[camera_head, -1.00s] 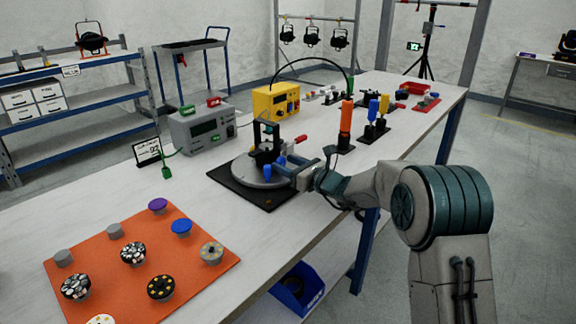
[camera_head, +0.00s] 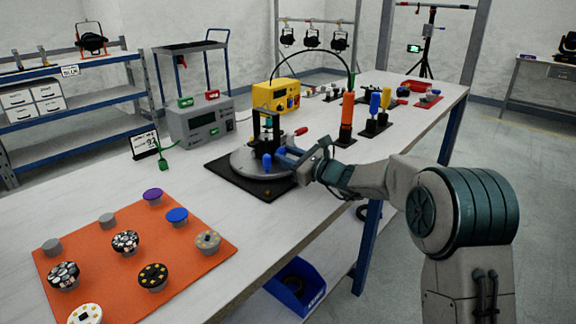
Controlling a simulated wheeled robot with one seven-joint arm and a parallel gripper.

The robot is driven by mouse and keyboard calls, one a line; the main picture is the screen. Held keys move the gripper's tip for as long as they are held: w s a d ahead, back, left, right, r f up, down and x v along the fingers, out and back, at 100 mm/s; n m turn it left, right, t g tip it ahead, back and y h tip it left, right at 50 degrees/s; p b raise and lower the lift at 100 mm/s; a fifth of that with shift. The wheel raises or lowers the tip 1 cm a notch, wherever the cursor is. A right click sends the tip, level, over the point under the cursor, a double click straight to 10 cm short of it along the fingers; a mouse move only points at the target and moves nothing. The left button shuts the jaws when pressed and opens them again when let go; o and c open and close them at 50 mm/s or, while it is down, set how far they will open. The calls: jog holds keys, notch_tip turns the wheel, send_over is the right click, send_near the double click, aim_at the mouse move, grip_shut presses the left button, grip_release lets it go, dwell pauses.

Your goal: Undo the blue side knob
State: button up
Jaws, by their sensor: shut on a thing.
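A dark fixture (camera_head: 268,127) stands on a round grey turntable (camera_head: 243,161) on a black base plate (camera_head: 222,172) near the middle of the long table. A small blue knob (camera_head: 267,163) shows low at the fixture's near side. A red-tipped handle (camera_head: 300,131) sticks out at its right. My gripper (camera_head: 287,157) reaches in from the right, level with the fixture's side, its fingers pointing left. It is shut on the blue side knob, as far as I can tell; the fingers and fixture hide the grip itself.
An orange mat (camera_head: 190,267) with several round knobs lies at front left. A grey meter box (camera_head: 196,119) and a yellow box (camera_head: 277,97) stand behind the fixture. The table's front edge runs beneath my arm.

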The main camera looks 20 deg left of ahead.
jog(key=shift+f+n+b, duration=0.2)
jog(key=shift+n+b, duration=1)
jog(key=shift+b, duration=0.25)
jog(key=shift+r+n+b, duration=0.2)
jog(key=shift+n+b, duration=0.1)
jog(key=o, duration=1)
jog(key=shift+r+p, duration=0.1)
jog(key=shift+p, duration=0.45)
